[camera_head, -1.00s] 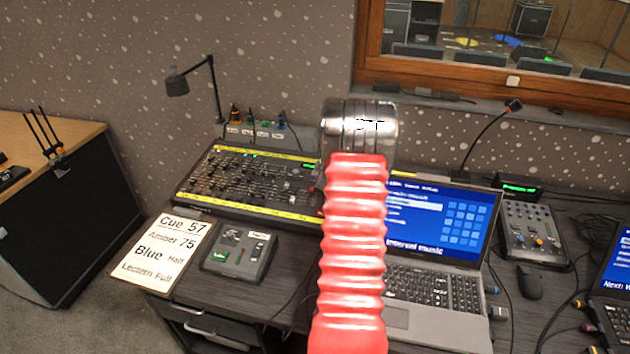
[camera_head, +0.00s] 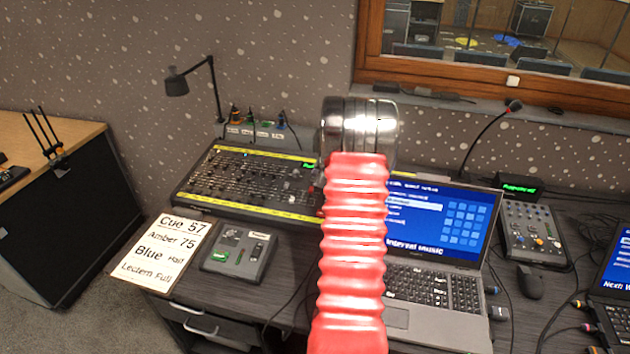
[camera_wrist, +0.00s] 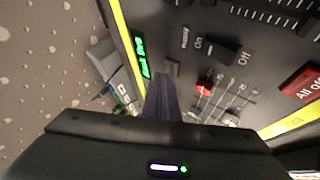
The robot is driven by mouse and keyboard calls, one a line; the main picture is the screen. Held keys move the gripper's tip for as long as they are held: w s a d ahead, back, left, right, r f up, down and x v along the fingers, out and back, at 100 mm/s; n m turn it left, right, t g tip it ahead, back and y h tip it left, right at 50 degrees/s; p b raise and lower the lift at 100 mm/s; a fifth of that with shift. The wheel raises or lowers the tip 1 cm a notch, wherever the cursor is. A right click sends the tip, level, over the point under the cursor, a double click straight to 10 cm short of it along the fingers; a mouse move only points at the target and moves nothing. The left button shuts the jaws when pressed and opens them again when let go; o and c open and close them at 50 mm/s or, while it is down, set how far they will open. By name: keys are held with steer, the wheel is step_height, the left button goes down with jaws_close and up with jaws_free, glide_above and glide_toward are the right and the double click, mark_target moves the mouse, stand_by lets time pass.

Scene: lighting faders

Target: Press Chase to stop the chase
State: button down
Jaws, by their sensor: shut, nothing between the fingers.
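The lighting desk (camera_head: 245,180), a black fader board with yellow strips, stands left of my arm in the head view. In the wrist view my gripper (camera_wrist: 160,82) is shut and empty, its fingertips close over the desk panel. A small grey button (camera_wrist: 172,68) sits just beyond the tips, beside a lit green display (camera_wrist: 141,55). I cannot read a Chase label, and I cannot tell whether the tips touch the panel. In the head view my gripper is mostly hidden behind my red arm.
Close by on the panel are a black on/off rocker (camera_wrist: 222,48), a red-capped fader (camera_wrist: 204,88) and a red All off button (camera_wrist: 301,83). A lamp (camera_head: 177,85) rises behind the desk. A laptop (camera_head: 440,225) stands right of my arm.

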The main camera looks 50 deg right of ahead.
stand_by(0.3)
step_height(320, 180, up, 6)
steer(key=shift+a, duration=0.25)
stand_by(0.5)
stand_by(0.5)
steer(key=w+a+r+m+h, duration=0.15)
steer(key=w+a+r, duration=0.25)
steer(key=a+r, duration=0.6)
steer(key=s+a+r+m+h, duration=0.1)
steer(key=a+r+m+h, duration=0.1)
steer(key=a+r, duration=0.9)
steer(key=s+a+f+g+y, duration=0.1)
steer(key=s+a+y, duration=0.1)
steer(key=s+a, duration=0.6)
steer(key=s+a+f+g+y, duration=0.1)
steer(key=s+a, duration=0.7)
steer(key=a, duration=0.9)
steer(key=s+a+f+g+y, duration=0.1)
steer(key=s+a+f+y, duration=0.2)
steer(key=s+a+y, duration=0.2)
steer(key=s+a, duration=0.3)
steer(key=a, duration=0.4)
steer(key=shift+a+m, duration=0.35)
